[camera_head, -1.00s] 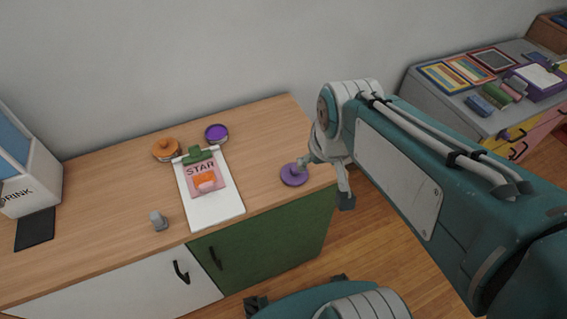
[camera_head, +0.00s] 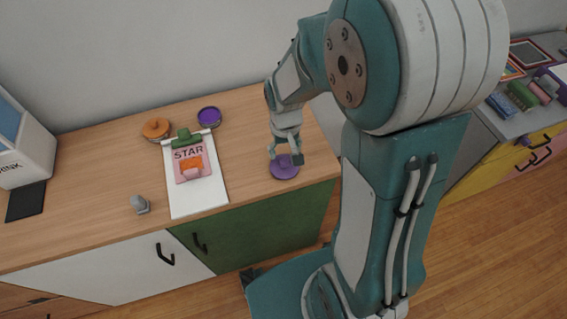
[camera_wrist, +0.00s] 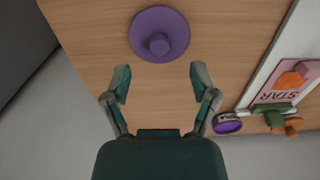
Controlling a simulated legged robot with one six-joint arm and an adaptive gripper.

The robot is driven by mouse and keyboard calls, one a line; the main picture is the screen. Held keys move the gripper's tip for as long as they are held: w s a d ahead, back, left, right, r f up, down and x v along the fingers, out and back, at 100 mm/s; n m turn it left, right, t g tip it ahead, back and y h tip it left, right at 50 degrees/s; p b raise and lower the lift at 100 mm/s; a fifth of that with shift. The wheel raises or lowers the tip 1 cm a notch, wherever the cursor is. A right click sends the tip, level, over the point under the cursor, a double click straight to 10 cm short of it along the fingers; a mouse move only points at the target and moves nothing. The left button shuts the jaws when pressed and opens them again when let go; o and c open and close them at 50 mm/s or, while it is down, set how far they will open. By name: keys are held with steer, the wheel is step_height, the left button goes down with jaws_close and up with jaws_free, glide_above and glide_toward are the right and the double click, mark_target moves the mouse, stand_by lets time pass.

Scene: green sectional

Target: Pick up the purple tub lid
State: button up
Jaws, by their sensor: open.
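The purple tub lid (camera_head: 284,167) is a flat round disc lying on the wooden counter near its right front edge. In the wrist view the lid (camera_wrist: 150,25) shows a raised round knob and lies just beyond my fingertips, bare of any grip. My gripper (camera_head: 286,158) is over the lid in the head view, its fingers pointing down and partly covering it. In the wrist view my gripper (camera_wrist: 159,84) has its two fingers spread apart with only wood between them.
A clipboard (camera_head: 200,204) with a pink STAR card lies left of the lid. A small grey object (camera_head: 140,204) sits farther left. The wood around the lid is clear.

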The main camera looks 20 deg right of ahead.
mark_target(284, 160)
steer(key=shift+a+f, duration=0.1)
steer(key=shift+f, duration=0.8)
steer(key=f, duration=0.2)
steer(key=w+f, duration=0.1)
steer(key=f, duration=0.1)
steer(key=shift+d, duration=0.3)
steer(key=shift+a+f, duration=0.2)
steer(key=shift+f, duration=0.4)
steer(key=c, duration=0.9)
